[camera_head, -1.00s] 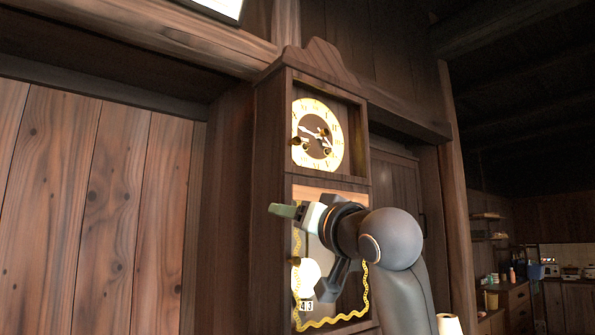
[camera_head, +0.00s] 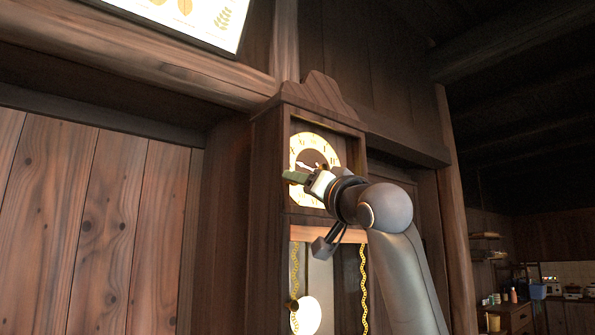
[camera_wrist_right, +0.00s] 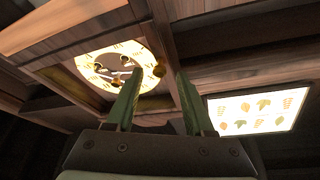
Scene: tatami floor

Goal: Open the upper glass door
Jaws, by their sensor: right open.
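A tall dark wooden clock case (camera_head: 265,190) stands in the middle of the head view. The upper glass door (camera_head: 348,205) is a wooden-framed panel over the round cream dial (camera_head: 325,148); it looks shut. The dial (camera_wrist_right: 90,62) also shows in the right wrist view. A small brass knob (camera_wrist_right: 159,71) shows beside the dial, between my fingertips in the picture; I cannot tell if they touch it. My right gripper (camera_head: 294,177) is open in front of the dial's left part, with green fingers (camera_wrist_right: 160,85). My left gripper is out of view.
The lower part of the clock holds a pendulum (camera_head: 308,314) and yellow chains (camera_head: 363,290). A framed leaf poster (camera_head: 190,22) hangs above, and it shows in the right wrist view (camera_wrist_right: 258,110). A plank wall (camera_head: 90,230) is on the left; a dim kitchen is far right.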

